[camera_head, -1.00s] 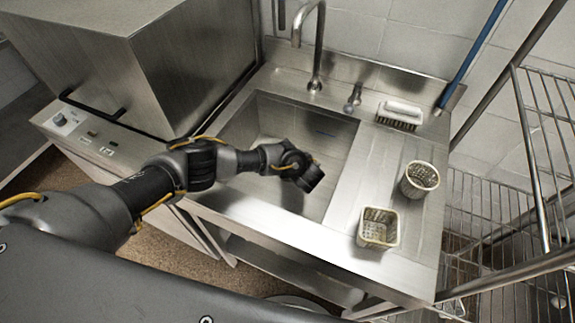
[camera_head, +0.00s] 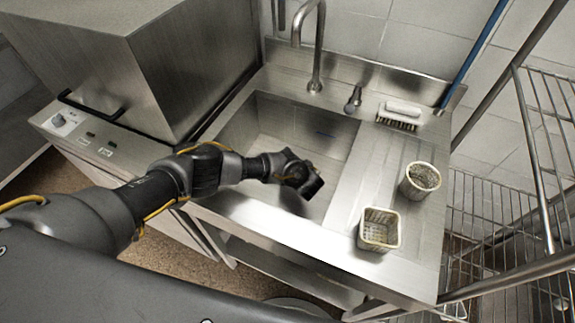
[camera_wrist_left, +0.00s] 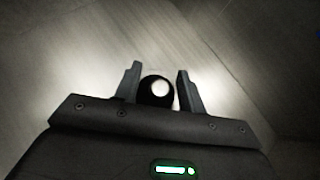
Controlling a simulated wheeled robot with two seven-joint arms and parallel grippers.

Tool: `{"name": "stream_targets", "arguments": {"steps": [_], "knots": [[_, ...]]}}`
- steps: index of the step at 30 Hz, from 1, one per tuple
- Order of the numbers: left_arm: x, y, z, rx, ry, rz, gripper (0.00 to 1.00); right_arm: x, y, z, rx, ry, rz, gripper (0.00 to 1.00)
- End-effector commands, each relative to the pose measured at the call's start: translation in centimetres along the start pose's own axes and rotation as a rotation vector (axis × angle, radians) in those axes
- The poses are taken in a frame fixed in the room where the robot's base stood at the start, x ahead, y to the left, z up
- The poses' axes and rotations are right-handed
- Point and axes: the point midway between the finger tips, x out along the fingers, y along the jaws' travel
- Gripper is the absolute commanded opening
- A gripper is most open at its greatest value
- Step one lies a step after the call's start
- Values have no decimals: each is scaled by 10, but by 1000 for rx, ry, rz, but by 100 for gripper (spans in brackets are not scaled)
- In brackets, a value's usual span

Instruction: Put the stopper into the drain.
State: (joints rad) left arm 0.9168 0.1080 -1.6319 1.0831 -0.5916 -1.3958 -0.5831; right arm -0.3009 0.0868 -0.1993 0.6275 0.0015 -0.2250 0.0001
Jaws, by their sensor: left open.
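My left gripper (camera_head: 313,188) hangs over the front right part of the steel sink basin (camera_head: 258,140). In the left wrist view the gripper (camera_wrist_left: 158,72) has its two fingers apart. Between them shows a small round dark thing (camera_wrist_left: 145,95) with a bright white centre. I cannot tell whether this is the stopper or the drain, nor whether the fingers touch it. No separate stopper or drain can be made out in the head view, where my arm and hand cover part of the basin. My right gripper is not in view.
On the right drainboard stand a square perforated basket (camera_head: 379,230) and a round one (camera_head: 421,180). A brush (camera_head: 399,115) lies at the back, near the faucet (camera_head: 318,50). A steel box machine (camera_head: 175,70) stands left; a wire rack (camera_head: 540,150) is at right.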

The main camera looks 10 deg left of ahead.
Motion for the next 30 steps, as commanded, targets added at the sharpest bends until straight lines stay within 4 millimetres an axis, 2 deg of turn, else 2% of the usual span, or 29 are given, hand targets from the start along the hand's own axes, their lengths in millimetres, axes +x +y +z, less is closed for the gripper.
{"name": "stream_targets", "arguments": {"steps": [6,12,17,30], "knots": [[-36,0,0,0,5,-3,41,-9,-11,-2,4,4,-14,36],[-62,0,0,0,3,-2,41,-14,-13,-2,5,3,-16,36],[-69,0,0,-1,0,-1,41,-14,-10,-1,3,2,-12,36],[-70,0,0,0,0,-1,41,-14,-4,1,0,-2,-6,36]]}}
